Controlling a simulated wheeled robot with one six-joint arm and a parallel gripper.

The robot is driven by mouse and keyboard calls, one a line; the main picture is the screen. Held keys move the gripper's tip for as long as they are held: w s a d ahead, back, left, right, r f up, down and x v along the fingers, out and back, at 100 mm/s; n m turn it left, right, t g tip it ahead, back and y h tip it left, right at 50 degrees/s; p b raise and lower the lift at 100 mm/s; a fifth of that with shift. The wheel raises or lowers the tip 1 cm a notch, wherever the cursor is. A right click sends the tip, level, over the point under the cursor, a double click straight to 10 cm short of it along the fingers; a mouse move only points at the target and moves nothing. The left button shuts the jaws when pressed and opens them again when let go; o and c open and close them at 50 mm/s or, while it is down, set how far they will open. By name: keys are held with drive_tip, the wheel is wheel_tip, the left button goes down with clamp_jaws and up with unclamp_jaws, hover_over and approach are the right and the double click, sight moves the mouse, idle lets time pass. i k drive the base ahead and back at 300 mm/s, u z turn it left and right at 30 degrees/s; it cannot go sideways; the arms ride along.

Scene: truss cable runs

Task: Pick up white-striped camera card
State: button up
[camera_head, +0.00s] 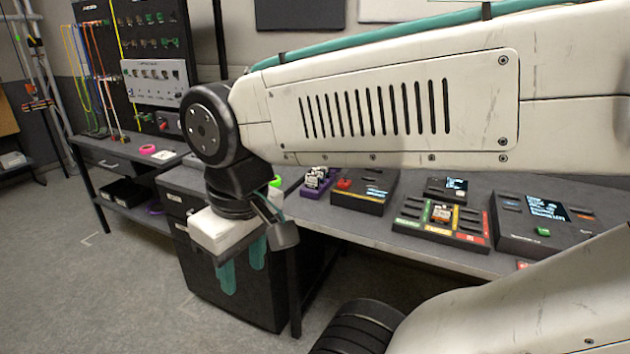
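My gripper (243,279) hangs off the front of the bench, left of centre, pointing down. Its two teal fingers are apart, with nothing seen between them. I cannot single out a white-striped camera card for sure. A purple holder (316,191) on the bench bears several small white and dark pieces, too small to read. A dark sorting tray (412,226) with green, yellow and red labels stands farther right. A small light-and-orange card-like piece (442,213) sits in its middle. Both are to the right of my gripper and apart from it.
The grey bench (372,228) also carries a dark device with a red knob (344,184), a small screen unit (446,187) and a larger console (545,222). A black cabinet (262,290) stands behind my gripper. My arm hides part of the bench's back. Floor at lower left is clear.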

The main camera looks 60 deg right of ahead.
sight(312, 182)
drive_tip(key=z, duration=0.75)
drive_tip(key=i, duration=0.85)
drive_tip(key=z, duration=0.9)
